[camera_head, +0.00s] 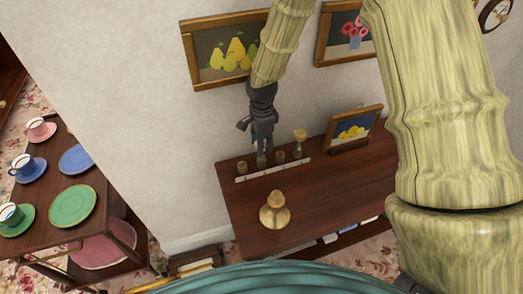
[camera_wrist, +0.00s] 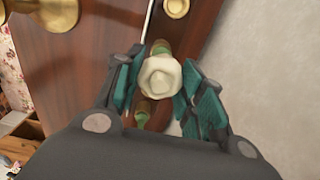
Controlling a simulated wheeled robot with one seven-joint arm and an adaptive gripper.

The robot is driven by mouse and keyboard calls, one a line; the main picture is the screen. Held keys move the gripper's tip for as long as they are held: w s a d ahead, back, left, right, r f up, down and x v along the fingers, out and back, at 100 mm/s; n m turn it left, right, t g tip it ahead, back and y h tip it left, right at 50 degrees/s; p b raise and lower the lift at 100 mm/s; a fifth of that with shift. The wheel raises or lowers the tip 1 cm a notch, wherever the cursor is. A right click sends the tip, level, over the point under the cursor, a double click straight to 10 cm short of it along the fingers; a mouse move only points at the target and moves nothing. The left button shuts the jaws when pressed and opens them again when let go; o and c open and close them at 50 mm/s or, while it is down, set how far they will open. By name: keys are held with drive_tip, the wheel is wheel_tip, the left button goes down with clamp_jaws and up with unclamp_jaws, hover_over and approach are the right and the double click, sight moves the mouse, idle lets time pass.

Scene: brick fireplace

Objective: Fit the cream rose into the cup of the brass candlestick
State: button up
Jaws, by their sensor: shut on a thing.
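My gripper (camera_head: 263,142) hangs above the back of the dark wooden table and is shut on the cream rose (camera_wrist: 160,76). In the wrist view the rose's pale head sits between my teal fingers; in the head view it is hidden by the gripper. I cannot tell whether its stem is in the holder below or clear of it. The brass candlestick (camera_head: 274,212) stands upright on the front of the table, apart from my gripper, with nothing seen in its top. Its rounded brass part also shows at the wrist view's upper left (camera_wrist: 58,10).
Several small holders stand along a white strip (camera_head: 250,174) below my gripper; a pale yellow flower (camera_head: 300,136) rises at the right end. A framed lemon picture (camera_head: 353,130) stands behind right. The wall is close behind. Bare tabletop (camera_head: 330,190) lies right of the candlestick.

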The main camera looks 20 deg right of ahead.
drive_tip(key=shift+r+p, duration=1.05)
drive_tip(key=shift+r, duration=0.45)
idle(0.5)
drive_tip(key=shift+r+p, duration=0.7)
drive_tip(key=shift+r, duration=0.25)
